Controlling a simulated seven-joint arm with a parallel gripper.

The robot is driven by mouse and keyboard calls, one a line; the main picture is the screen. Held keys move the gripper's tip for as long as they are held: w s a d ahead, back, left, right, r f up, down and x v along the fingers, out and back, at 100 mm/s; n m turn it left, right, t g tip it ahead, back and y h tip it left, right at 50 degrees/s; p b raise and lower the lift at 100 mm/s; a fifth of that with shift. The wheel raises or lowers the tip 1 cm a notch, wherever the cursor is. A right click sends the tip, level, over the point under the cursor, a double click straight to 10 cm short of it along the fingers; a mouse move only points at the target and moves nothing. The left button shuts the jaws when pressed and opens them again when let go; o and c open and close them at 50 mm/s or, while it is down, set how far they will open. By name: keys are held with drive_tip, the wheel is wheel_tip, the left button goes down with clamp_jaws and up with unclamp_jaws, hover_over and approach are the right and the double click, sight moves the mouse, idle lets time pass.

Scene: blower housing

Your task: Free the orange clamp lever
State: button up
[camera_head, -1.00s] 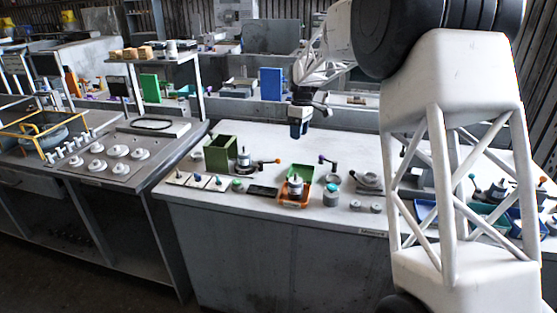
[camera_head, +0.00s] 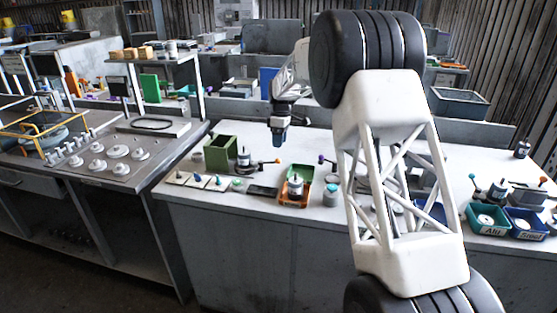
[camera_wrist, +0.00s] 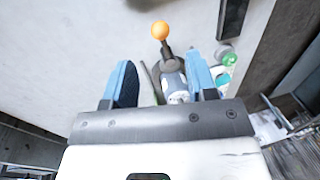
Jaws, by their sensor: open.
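The orange clamp lever's ball knob (camera_head: 278,161) stands at the right end of a dark arm that runs left to a small silver cylinder (camera_head: 243,159) beside the green box. In the wrist view the orange knob (camera_wrist: 160,30) lies ahead of the fingers, with its dark stem leading down to a dark round base and silver body (camera_wrist: 174,86), partly hidden by the right finger. My gripper (camera_head: 279,140) is above the bench near the knob, pointing down. In the wrist view my gripper (camera_wrist: 160,82) has its two blue fingers apart, with nothing held between them.
The green box (camera_head: 220,154) stands left of the lever. An orange tray (camera_head: 294,201) with a cylinder, a green tray and a grey pot (camera_head: 330,195) stand to the right. White tiles with small knobs lie in front. Blue and teal bins sit far right.

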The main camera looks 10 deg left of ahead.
sight(279, 159)
drive_tip(key=shift+f, duration=0.1)
drive_tip(key=shift+s+f, duration=0.25)
drive_tip(key=shift+f, duration=1)
drive_tip(key=shift+s+f, duration=0.25)
drive_tip(key=shift+f, duration=0.95)
drive_tip(key=shift+s+f, duration=0.25)
drive_tip(key=shift+f, duration=1)
clamp_jaws()
